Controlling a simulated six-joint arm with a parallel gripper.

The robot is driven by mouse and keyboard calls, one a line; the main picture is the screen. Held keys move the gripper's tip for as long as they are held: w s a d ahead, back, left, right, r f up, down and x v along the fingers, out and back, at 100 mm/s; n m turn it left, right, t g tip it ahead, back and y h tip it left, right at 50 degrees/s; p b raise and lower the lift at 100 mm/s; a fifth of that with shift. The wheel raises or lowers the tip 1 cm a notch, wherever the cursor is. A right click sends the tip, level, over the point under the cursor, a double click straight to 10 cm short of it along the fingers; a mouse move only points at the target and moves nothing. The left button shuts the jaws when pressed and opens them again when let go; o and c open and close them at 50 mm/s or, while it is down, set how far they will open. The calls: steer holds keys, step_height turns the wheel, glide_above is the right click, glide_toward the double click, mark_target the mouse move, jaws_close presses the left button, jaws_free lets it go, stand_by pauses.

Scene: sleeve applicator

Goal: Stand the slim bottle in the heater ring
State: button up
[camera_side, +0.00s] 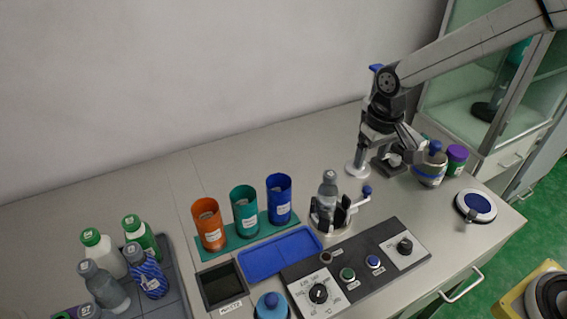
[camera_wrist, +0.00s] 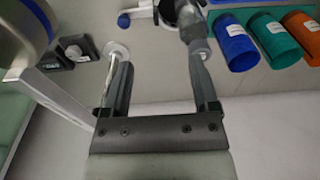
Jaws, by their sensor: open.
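A slim grey bottle (camera_side: 327,190) with a grey cap stands upright inside the heater ring (camera_side: 343,224). The ring has dark upright prongs around the bottle and a blue-knobbed lever at its right. The prongs hide the bottle's lower part, so I cannot see its base. My gripper (camera_side: 389,143) is behind and to the right of the ring in the side view, apart from the bottle. In the wrist view my gripper (camera_wrist: 160,75) has its fingers spread with nothing between them. The bottle (camera_wrist: 194,32) shows just beyond the right finger there.
A tray (camera_side: 172,292) of several bottles is at left. Orange, teal and blue cups (camera_side: 279,198) stand behind a blue mat (camera_side: 280,254). A control panel (camera_side: 375,262) lies in front of the ring. A thin stand (camera_side: 357,170) and a blue-banded pot (camera_side: 430,166) are near my gripper.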

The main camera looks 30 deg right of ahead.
steer(key=g, duration=0.1)
glide_above(331, 173)
steer(key=shift+a+r, duration=0.1)
steer(key=shift+a, duration=0.05)
steer(key=shift+f, duration=4.5)
jaws_close()
